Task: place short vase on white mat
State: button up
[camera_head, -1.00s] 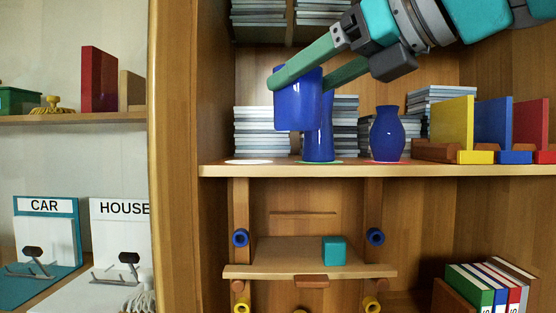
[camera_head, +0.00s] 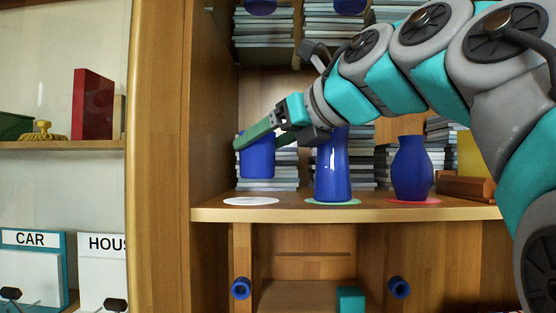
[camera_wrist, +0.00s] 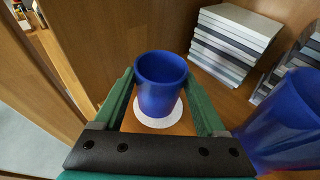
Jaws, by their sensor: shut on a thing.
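The short blue vase (camera_head: 258,160) is held in the air above the shelf in the head view. My gripper (camera_head: 257,142) is shut on it, a finger on each side. The round white mat (camera_head: 251,201) lies on the shelf at the left, below and slightly left of the vase, with a gap between them. In the wrist view the vase (camera_wrist: 160,82) is upright between my green fingers (camera_wrist: 162,88), and the white mat (camera_wrist: 152,122) shows beneath it, partly hidden by the vase.
A tall blue vase (camera_head: 332,170) stands on a green mat (camera_head: 350,202) just right of the held vase. A rounded blue vase (camera_head: 412,170) stands on a red mat (camera_head: 424,202). Stacked books (camera_head: 283,178) stand behind. The cabinet's side wall (camera_head: 213,140) is at the left.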

aim_at(258, 163)
jog(key=shift+w+a, duration=0.75)
jog(key=shift+w, duration=0.2)
jog(key=shift+w+a+f, duration=0.1)
jog(key=shift+f, duration=1.75)
jog(key=shift+f, duration=0.15)
jog(key=o, duration=1.5)
jog(key=shift+d+r, duration=0.2)
jog(key=b+v, duration=0.1)
jog(key=v, duration=1.1)
jog(key=shift+a, duration=0.1)
